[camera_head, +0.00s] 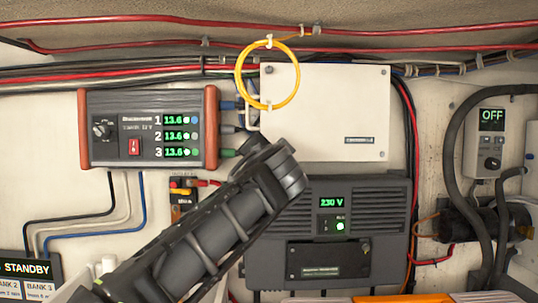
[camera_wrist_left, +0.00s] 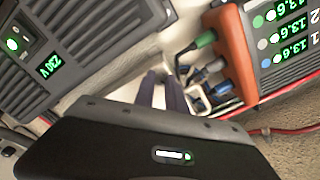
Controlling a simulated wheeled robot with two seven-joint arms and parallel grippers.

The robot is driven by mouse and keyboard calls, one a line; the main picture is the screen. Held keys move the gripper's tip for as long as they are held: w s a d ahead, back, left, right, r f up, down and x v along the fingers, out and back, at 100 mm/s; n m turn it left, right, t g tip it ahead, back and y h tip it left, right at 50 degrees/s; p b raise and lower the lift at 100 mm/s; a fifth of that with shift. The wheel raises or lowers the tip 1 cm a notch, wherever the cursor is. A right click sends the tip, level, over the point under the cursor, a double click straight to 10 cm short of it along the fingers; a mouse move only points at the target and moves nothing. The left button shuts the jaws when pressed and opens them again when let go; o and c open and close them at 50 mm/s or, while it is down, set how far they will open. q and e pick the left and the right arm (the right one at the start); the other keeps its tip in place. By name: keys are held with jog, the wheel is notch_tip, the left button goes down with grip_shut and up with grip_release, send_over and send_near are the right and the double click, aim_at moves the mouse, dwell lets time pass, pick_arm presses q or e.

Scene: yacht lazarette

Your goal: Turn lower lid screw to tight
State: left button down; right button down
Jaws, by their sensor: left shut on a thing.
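The white lid (camera_head: 325,110) is closed on the wall, right of the charger. An upper lid screw (camera_head: 268,70) shows at its top left corner. The lid's lower left corner is hidden behind my left gripper (camera_head: 262,146), and the lower lid screw there cannot be seen. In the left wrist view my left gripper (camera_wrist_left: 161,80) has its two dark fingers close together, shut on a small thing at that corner. I take it for the lower lid screw; its turn position is hidden. My right gripper is in neither view.
The charger (camera_head: 135,130) with three green readouts is left of the lid, with cable plugs on its right side. The dark 230 V unit (camera_head: 380,205) is just below the lid. A yellow cable loop (camera_head: 297,83) hangs over the lid's top left. Thick black cables run at right.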

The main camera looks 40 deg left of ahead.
pick_arm(q)
jog(key=m+p, duration=0.1)
jog(key=m, duration=0.5)
dwell(0.4)
jog(key=c, duration=1.4)
grip_release()
jog(key=shift+o, duration=0.2)
jog(key=shift+d, duration=0.1)
jog(key=b+v, duration=0.2)
jog(key=v, duration=0.5)
jog(key=shift+s+d+b, duration=0.2)
jog(key=shift+s+b, duration=0.05)
jog(key=shift+b, duration=0.05)
